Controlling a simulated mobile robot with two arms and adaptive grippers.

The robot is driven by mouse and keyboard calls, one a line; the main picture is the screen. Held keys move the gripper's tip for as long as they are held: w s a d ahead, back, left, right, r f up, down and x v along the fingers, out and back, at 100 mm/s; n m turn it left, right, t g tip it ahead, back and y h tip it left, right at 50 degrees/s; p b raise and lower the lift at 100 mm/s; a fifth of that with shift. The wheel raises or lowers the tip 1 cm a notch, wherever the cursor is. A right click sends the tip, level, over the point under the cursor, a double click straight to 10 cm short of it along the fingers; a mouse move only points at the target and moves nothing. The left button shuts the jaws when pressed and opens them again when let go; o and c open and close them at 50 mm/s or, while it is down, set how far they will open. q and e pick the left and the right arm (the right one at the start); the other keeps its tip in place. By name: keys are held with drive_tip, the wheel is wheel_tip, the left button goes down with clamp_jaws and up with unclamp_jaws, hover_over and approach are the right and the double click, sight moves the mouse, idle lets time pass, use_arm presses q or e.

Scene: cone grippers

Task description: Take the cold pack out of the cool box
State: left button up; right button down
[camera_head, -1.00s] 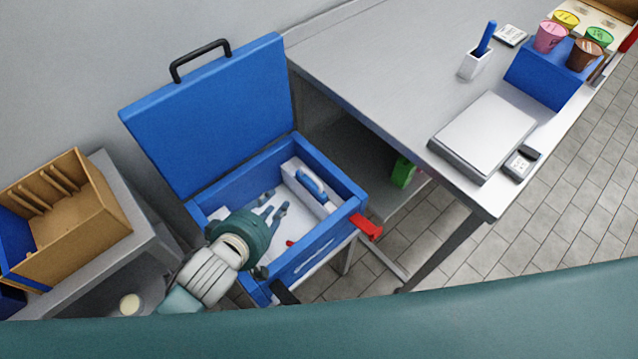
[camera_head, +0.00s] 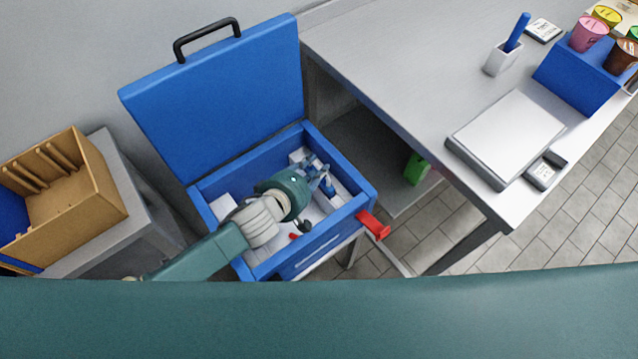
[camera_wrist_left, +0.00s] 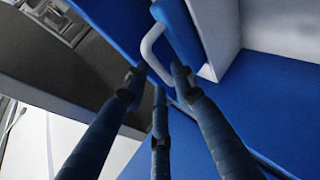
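The cool box (camera_head: 205,245) is blue and stands with its lid (camera_head: 215,105) raised. The cold pack (camera_head: 298,156), a white block with a blue handle, lies inside along the right wall and is partly hidden by my left gripper. My left gripper (camera_head: 322,178) is inside the box, over the pack and its handle. In the left wrist view its fingers (camera_wrist_left: 160,90) are spread apart, close to a pale loop and blue and white surfaces. I cannot tell whether they touch the handle. My right gripper is not in view.
A second white block (camera_head: 222,207) sits at the box's left end. A red latch (camera_head: 373,225) sticks out at the right. The grey table (camera_head: 420,70) stands close on the right, and a wooden rack (camera_head: 75,205) on the left. The raised lid blocks the back.

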use_arm(q)
drive_tip(key=shift+w+d+f, duration=0.25)
drive_tip(key=shift+w+f, duration=0.2)
drive_tip(key=shift+w, duration=0.05)
clamp_jaws()
drive_tip(key=shift+r, duration=0.25)
